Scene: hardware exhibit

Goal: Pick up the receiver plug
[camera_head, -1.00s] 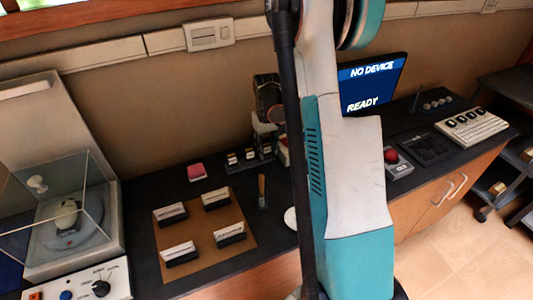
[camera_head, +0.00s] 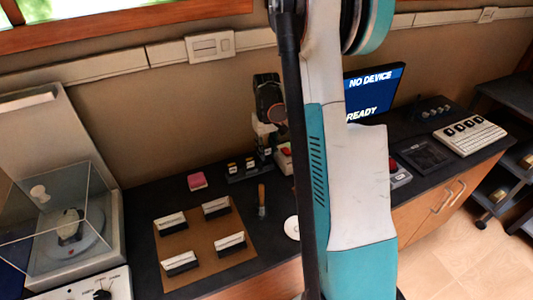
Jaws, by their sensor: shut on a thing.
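My gripper (camera_head: 268,127) is small and partly hidden behind my own arm. Its dark end hangs over the back of the dark bench, just above a small black rack (camera_head: 243,177). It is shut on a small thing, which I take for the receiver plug. The plug's outline is too small and dark to make out clearly. Several small pieces with pale and yellowish tops stand in the rack.
A brown board (camera_head: 180,223) with several black-and-white blocks lies in front. A pink block (camera_head: 196,181) and an upright brown-handled tool (camera_head: 261,199) are nearby. A clear case (camera_head: 55,215) stands left. A monitor (camera_head: 374,88) reads "NO DEVICE" and "READY". My arm hides the bench's middle.

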